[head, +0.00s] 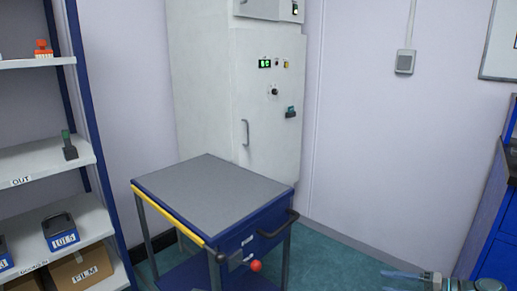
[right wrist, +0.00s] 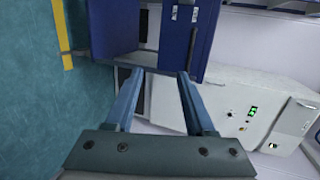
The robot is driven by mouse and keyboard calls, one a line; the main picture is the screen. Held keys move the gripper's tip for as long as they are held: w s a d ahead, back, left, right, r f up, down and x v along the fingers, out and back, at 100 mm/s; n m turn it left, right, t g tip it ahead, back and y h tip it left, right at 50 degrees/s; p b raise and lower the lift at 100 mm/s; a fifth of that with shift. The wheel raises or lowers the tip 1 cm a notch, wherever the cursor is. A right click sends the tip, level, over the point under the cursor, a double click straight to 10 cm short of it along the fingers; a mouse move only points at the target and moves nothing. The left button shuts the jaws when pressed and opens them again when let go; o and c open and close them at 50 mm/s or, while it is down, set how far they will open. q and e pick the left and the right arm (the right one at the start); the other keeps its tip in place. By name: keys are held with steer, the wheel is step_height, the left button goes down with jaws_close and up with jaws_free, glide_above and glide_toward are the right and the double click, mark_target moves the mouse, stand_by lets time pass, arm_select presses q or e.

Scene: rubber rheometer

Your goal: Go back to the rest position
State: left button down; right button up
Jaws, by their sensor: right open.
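My right gripper (head: 392,281) shows at the lower right edge of the head view, low over the green floor and well to the right of the cart. In the right wrist view its two blue fingers (right wrist: 158,74) are apart, with nothing between them. My left gripper is out of view. The tall white rheometer cabinet (head: 200,90) stands at the back wall with a green display and a handle. It also shows turned on its side in the right wrist view (right wrist: 205,98).
A blue bench (head: 490,215) stands at right. Floor between cart and bench is clear.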

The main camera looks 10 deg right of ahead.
steer(key=w+a+f+n+g+h, duration=0.1)
steer(key=a+f+n+g, duration=0.15)
steer(key=a, duration=0.45)
steer(key=w+a+f+n+g, duration=0.1)
steer(key=w+a+f+g, duration=0.15)
steer(key=a, duration=0.45)
steer(key=w+a+f+n+g+h, duration=0.1)
steer(key=a+f+g, duration=0.25)
steer(key=a, duration=0.25)
steer(key=s+a+f+n+g+h, duration=0.1)
steer(key=s+a+f+n+h, duration=0.15)
steer(key=a, duration=0.45)
steer(key=s+a+f+n+h, duration=0.2)
steer(key=a+n+h, duration=0.15)
steer(key=a, duration=0.25)
steer(key=s+a+f+n+g+h, duration=0.1)
steer(key=s+a+f+n+h, duration=0.15)
steer(key=a, duration=0.45)
step_height(320, 180, up, 29)
steer(key=p, duration=2.8)
steer(key=shift+s+h, duration=0.15)
steer(key=shift+h, duration=0.2)
